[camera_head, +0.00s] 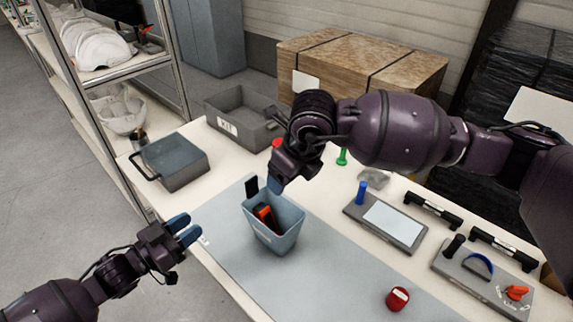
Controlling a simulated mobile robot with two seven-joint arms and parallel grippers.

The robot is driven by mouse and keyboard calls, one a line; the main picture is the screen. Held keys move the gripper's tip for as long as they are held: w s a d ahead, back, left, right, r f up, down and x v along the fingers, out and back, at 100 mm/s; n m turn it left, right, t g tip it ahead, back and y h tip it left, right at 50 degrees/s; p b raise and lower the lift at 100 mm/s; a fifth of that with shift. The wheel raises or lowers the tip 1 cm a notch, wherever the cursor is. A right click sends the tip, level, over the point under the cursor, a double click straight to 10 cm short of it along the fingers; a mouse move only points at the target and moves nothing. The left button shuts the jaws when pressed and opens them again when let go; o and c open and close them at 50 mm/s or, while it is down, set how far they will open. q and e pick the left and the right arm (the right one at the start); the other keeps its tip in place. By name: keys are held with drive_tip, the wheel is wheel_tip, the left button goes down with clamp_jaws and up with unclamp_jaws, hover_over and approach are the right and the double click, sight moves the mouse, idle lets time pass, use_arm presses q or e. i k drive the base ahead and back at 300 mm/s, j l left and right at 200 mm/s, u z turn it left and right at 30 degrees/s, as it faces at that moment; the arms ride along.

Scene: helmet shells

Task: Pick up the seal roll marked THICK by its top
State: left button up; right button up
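A small red roll-like object (398,298) lies on the grey mat at the front right; its white marking is too small to read. Another red object (277,143) shows partly behind my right gripper, near the grey bin. I cannot tell which, if either, is marked THICK. My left gripper (185,229) is off the table's left front edge, with its blue fingertips apart and nothing between them. My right gripper (275,184) is over the back rim of a blue-grey bin, far from the front red roll. Its fingers overlap in view, so its opening is unclear.
The blue-grey bin (274,236) on the mat (330,265) holds orange and black items. Grey bins (175,163) stand at the back left. A tray with a blue cylinder (361,191), black handles and a tool board (484,274) fill the right side.

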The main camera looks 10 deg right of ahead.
sight(399, 298)
drive_tip(key=k+j, duration=0.2)
drive_tip(key=j, duration=0.2)
drive_tip(key=k+j, duration=0.2)
drive_tip(key=j, duration=0.2)
drive_tip(key=k+j, duration=0.2)
drive_tip(key=j, duration=0.2)
